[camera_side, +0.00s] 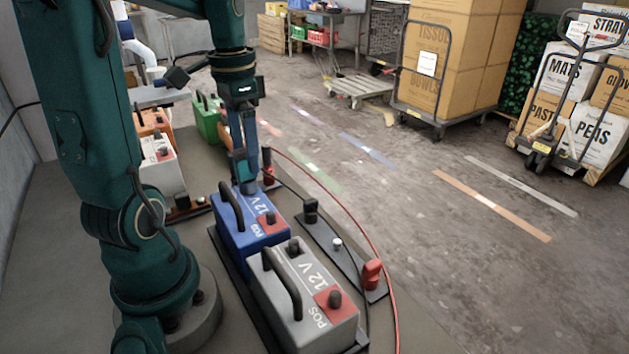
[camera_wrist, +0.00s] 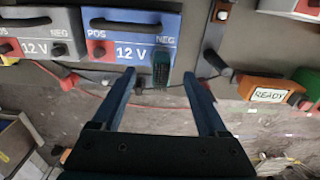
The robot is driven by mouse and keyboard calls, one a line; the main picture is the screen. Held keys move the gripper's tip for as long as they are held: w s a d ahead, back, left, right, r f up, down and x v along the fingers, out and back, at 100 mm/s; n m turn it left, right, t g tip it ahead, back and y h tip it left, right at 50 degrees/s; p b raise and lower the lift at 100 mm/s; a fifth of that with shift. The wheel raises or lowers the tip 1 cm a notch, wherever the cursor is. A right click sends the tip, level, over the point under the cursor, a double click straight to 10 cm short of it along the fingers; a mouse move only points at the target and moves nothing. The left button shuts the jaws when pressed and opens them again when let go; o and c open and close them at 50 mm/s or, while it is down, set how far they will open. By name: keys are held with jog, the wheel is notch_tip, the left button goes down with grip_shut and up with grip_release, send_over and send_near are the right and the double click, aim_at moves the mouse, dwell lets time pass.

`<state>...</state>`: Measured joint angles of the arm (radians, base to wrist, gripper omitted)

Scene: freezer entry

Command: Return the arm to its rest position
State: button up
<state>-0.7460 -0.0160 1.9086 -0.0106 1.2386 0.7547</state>
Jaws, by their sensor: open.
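My gripper (camera_side: 245,180) points down near the far end of the blue 12 V battery (camera_side: 250,220) in the side view. In the wrist view my gripper (camera_wrist: 160,80) has its two blue fingers spread apart, with nothing held between them. The blue battery (camera_wrist: 130,36) shows beyond the fingertips there, with red POS and dark NEG corners. Whether a fingertip touches the battery cannot be told. My arm is bent, reaching over from the left.
A grey battery (camera_side: 302,292) stands in front of the blue one. White (camera_side: 160,170), orange (camera_side: 150,122) and green (camera_side: 207,118) units stand behind. A red clamp (camera_side: 372,274) and red cable (camera_side: 345,213) lie to the right. An orange READY box (camera_wrist: 268,92) shows in the wrist view.

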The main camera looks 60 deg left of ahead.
jog(key=d+t, duration=0.1)
jog(key=d, duration=0.4)
jog(key=s+d+t, duration=0.1)
jog(key=d+t, duration=0.1)
jog(key=d, duration=0.3)
jog(key=s+d+r+t, duration=0.1)
jog(key=d+t, duration=0.1)
jog(key=d, duration=0.3)
jog(key=shift+s, duration=0.15)
jog(key=shift+s+d+f, duration=0.15)
jog(key=shift+s+d, duration=0.05)
jog(key=shift+s, duration=0.05)
